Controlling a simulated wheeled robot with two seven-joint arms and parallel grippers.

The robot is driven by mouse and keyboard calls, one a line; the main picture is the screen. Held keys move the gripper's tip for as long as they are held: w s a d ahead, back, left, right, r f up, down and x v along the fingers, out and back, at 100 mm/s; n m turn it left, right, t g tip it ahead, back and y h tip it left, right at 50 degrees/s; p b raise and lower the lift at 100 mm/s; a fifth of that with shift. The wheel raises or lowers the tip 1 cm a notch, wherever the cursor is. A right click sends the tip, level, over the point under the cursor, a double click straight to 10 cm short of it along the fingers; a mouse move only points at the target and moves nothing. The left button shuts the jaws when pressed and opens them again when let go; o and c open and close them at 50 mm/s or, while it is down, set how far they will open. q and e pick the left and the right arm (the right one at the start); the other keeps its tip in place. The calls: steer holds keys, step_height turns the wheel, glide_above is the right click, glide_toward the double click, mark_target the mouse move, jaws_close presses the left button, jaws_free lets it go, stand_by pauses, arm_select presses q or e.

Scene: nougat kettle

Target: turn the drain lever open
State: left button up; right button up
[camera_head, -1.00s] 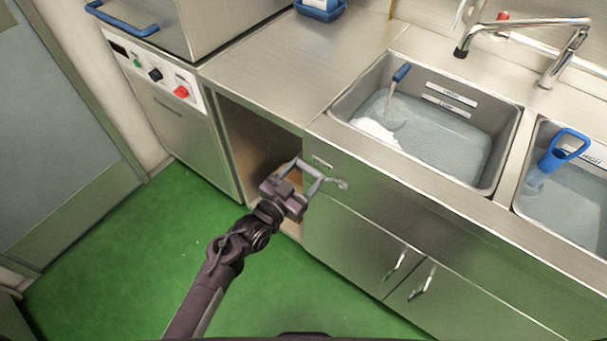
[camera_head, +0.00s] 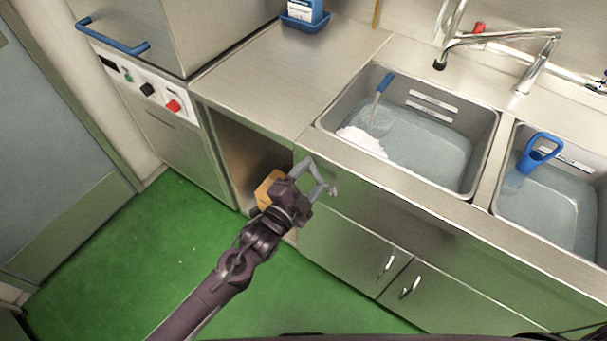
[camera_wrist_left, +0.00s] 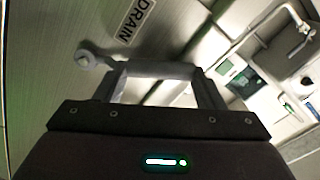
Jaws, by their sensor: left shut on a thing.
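The grey drain lever (camera_wrist_left: 88,56) shows in the left wrist view, with its round end left of my fingers. My left gripper (camera_wrist_left: 155,72) is shut on the lever. The "DRAIN" label (camera_wrist_left: 138,20) is on the steel panel just beyond it. In the head view, my left gripper (camera_head: 322,180) is at the front panel below the left corner of the left sink. The lever (camera_head: 333,190) is mostly hidden there by my fingers. Its exact angle is hard to tell. My right gripper is not in view.
The left sink (camera_head: 489,150) holds water, a blue-handled tool (camera_head: 384,82) and a white heap (camera_head: 362,140). The right sink (camera_head: 499,205) holds a blue-handled scoop (camera_head: 540,148). A tan box (camera_head: 268,190) sits in the open bay behind my wrist. Green floor (camera_head: 130,270) is clear.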

arm_select(q)
steer(key=d+m, duration=0.1)
steer(key=s+d+r+m, duration=0.1)
steer(key=m, duration=0.1)
steer(key=shift+s+p, duration=0.25)
steer(key=shift+p, duration=0.15)
steer(key=shift+s+d+m, duration=0.3)
steer(key=shift+d+m, duration=0.1)
steer(key=shift+m, duration=0.4)
steer(key=shift+s+d+m, duration=0.25)
steer(key=shift+d+m, duration=0.15)
steer(key=shift+m, duration=0.4)
steer(key=o, duration=1.4)
steer(key=shift+s, duration=0.15)
steer(key=v, duration=0.7)
steer(key=shift+s+a+b, duration=0.2)
steer(key=shift+b, duration=0.1)
steer(key=shift+f, duration=0.1)
